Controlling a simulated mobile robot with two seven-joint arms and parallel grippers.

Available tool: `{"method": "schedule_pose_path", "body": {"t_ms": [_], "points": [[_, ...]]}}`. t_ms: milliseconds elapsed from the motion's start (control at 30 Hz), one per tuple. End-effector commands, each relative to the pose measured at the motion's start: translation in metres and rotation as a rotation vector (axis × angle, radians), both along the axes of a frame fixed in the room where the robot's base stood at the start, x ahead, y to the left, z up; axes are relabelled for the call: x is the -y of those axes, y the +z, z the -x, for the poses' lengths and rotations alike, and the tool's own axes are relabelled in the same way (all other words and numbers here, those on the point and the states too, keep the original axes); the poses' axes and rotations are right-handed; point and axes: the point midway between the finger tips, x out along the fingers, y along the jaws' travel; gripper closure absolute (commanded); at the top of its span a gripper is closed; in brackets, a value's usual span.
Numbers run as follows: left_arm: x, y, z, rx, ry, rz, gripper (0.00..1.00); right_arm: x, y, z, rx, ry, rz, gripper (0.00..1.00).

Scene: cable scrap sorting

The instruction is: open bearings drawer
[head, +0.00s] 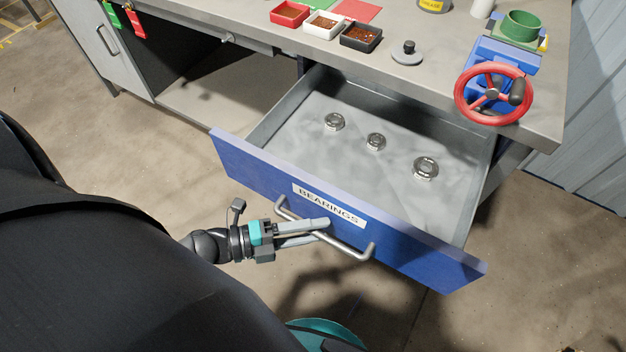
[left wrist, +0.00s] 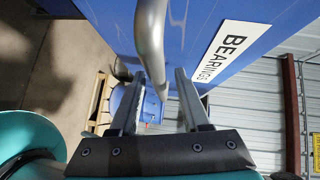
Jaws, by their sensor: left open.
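The bearings drawer (head: 345,208) is blue-fronted with a white BEARINGS label and stands pulled well out from the workbench. The label (left wrist: 228,50) also shows there. My right gripper is not in view.
The workbench top (head: 420,75) carries red, white and black trays (head: 325,25), a grey knobbed lid (head: 407,52) and a blue vise with a red handwheel (head: 493,93). An open shelf space (head: 220,85) is left of the drawer. The floor in front is largely clear.

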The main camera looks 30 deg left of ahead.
Motion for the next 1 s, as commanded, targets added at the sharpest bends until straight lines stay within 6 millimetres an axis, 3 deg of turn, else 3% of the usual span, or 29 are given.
{"method": "schedule_pose_path", "body": {"t_ms": [300, 467, 1000], "points": [[0.0, 0.0, 0.001, -0.001, 0.0, 0.001, 0.53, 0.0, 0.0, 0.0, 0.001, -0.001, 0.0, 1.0], [-0.012, 0.002, 0.012, -0.004, 0.0, -0.002, 0.53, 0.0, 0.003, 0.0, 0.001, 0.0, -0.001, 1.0], [-0.098, 0.018, 0.089, -0.003, 0.001, -0.002, 0.53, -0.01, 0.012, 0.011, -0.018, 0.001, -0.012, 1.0]]}}
